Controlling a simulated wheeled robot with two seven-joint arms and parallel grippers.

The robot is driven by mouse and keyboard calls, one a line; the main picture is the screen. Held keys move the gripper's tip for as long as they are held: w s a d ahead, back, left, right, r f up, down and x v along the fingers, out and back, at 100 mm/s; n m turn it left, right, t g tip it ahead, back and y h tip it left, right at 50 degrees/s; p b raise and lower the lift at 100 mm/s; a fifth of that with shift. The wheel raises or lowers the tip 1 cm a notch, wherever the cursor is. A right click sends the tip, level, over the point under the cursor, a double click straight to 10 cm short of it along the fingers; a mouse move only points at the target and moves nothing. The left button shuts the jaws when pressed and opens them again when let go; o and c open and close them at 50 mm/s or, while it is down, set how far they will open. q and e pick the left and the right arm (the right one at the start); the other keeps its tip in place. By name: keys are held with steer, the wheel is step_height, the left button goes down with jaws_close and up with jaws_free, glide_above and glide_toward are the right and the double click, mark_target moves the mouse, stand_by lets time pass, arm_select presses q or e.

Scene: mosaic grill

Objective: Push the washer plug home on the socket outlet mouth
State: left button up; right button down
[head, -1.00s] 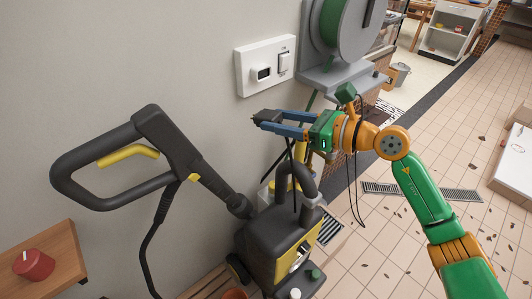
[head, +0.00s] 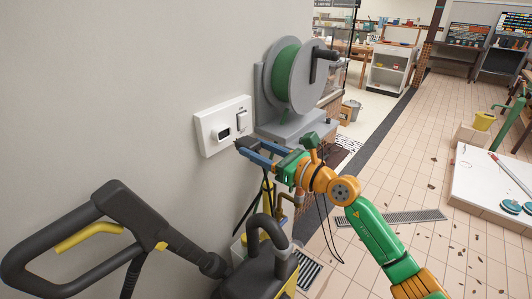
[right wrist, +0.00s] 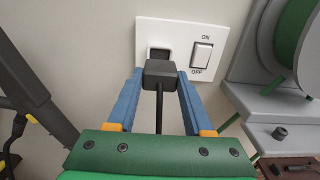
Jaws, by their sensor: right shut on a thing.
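The white socket outlet (head: 207,127) is on the wall, with its dark mouth (head: 223,134) at the left and a rocker switch beside it. It also shows in the right wrist view (right wrist: 178,42), where the mouth (right wrist: 160,54) is partly covered by the plug. My right gripper (head: 247,148) is shut on the black washer plug (right wrist: 160,73), whose cord trails back between the fingers. The plug is just in front of and slightly below the mouth; whether they touch I cannot tell. My left gripper is not in view.
A grey hose reel (head: 292,80) with green hose is mounted on the wall right of the outlet, close to my right gripper. The pressure washer (head: 262,270) stands below, its black handle (head: 75,235) at the lower left. The tiled floor at right is mostly open.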

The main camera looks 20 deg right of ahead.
mark_target(239, 139)
steer(key=shift+x, duration=1.45)
stand_by(0.6)
steer(key=shift+w+a, duration=0.1)
steer(key=shift+w, duration=0.1)
steer(key=shift+w+a, duration=0.2)
steer(key=shift+w, duration=0.05)
steer(key=shift+b+x, duration=0.6)
steer(key=shift+x, duration=0.35)
steer(key=shift+c, duration=1.1)
jaws_free()
steer(key=shift+s+d, duration=0.1)
